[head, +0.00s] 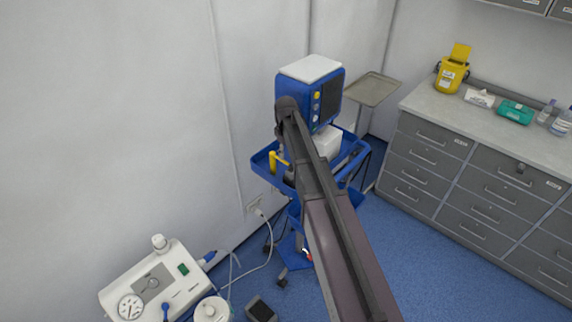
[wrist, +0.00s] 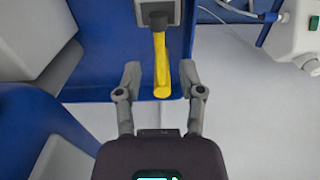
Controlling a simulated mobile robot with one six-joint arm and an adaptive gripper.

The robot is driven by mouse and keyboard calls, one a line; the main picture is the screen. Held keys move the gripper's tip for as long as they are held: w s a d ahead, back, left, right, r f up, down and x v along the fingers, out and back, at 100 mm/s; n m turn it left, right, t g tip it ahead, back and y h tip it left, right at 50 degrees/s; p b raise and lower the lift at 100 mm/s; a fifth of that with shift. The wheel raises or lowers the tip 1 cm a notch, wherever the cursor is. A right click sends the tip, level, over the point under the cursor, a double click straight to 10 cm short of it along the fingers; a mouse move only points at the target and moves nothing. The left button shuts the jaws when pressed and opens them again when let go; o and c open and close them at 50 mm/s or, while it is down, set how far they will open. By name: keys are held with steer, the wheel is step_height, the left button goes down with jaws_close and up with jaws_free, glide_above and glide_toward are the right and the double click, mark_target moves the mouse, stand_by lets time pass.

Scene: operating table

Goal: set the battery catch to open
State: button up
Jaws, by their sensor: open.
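A yellow lever (wrist: 161,66), which looks like the battery catch, hangs from a dark pivot on a grey block (wrist: 174,12) in the wrist view. My gripper (wrist: 160,76) is open, one finger on each side of the lever's free end. There is a visible gap between the lever and each finger. In the head view my arm hides my gripper and part of the cart. Whether the fingers are level with the lever in depth is hard to tell.
A blue monitor (head: 298,96) with a white top stands on the blue cart (head: 354,152). A metal tray (head: 372,89) stands behind it. A white device with a gauge (head: 154,286) is at the lower left. Grey drawers (head: 470,192) are to the right, with open blue floor before them.

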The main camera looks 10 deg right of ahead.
mark_target(286, 162)
steer(key=shift+f+b, duration=1.6)
steer(key=shift+f, duration=0.25)
jaws_close()
